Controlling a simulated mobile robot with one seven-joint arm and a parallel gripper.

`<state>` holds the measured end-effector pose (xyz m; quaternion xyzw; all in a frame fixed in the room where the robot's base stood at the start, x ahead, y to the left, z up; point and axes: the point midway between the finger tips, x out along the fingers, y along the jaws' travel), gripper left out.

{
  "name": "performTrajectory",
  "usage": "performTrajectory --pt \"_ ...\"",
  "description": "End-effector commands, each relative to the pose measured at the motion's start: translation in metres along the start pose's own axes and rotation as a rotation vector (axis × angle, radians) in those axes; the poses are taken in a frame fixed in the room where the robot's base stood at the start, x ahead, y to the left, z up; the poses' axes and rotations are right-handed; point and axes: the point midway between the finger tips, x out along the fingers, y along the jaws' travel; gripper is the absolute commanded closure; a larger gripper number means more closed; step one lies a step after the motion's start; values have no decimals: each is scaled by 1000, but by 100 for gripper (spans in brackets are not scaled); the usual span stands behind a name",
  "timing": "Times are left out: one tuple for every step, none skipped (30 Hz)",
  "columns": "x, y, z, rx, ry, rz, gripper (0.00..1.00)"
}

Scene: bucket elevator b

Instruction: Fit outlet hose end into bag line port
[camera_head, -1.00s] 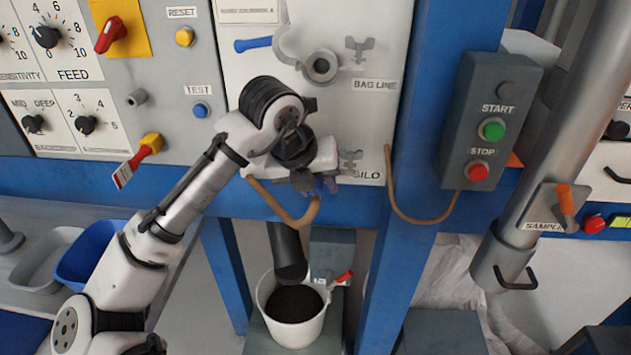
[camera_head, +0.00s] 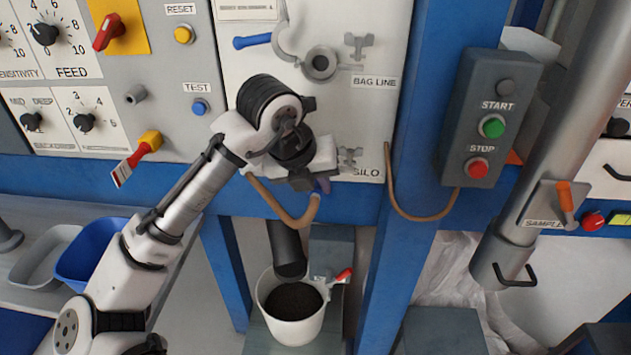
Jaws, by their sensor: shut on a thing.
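The bag line port (camera_head: 320,64) is a grey ring with a dark opening on the white panel, above its BAG LINE label (camera_head: 374,82). A curved clamp arm with a blue handle (camera_head: 252,42) stands swung out to its left. The tan outlet hose (camera_head: 290,217) bends up below the panel. Its upper end goes up under my gripper (camera_head: 321,186), which is shut on it in front of the SILO area, below the bag line port. The hose tip and most of the jaws are hidden by the wrist.
A wing nut (camera_head: 350,156) sits beside the SILO label, close to my gripper. A dark spout (camera_head: 287,250) hangs over a white bucket (camera_head: 292,333) of dark material. A blue post (camera_head: 388,190) and the START/STOP box (camera_head: 492,120) stand to the right.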

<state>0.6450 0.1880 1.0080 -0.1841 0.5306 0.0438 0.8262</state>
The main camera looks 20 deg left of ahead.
Motion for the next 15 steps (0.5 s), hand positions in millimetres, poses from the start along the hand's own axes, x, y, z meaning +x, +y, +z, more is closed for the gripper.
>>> performTrajectory --pt "-1 0 -1 0 -1 -1 100" --pt "-1 0 -1 0 -1 -1 100" --pt "-1 0 -2 0 -1 -1 100" --pt "-1 0 -2 0 -1 -1 100" --pt "-1 0 -2 -1 -1 -1 100" --pt "-1 0 -3 -1 -1 -1 100" --pt "-2 0 -3 -1 -1 -1 100" --pt "-2 0 -4 -1 -1 -1 100" --pt "-2 0 -4 -1 -1 -1 100" --pt "-2 0 -4 -1 -1 -1 100" --pt "-2 0 -4 -1 -1 -1 100" --pt "-2 0 -4 -1 -1 -1 100" --pt "-2 0 -5 -1 -1 -1 100" --pt "-2 0 -5 -1 -1 -1 100" --pt "-2 0 -6 0 -1 -1 100"
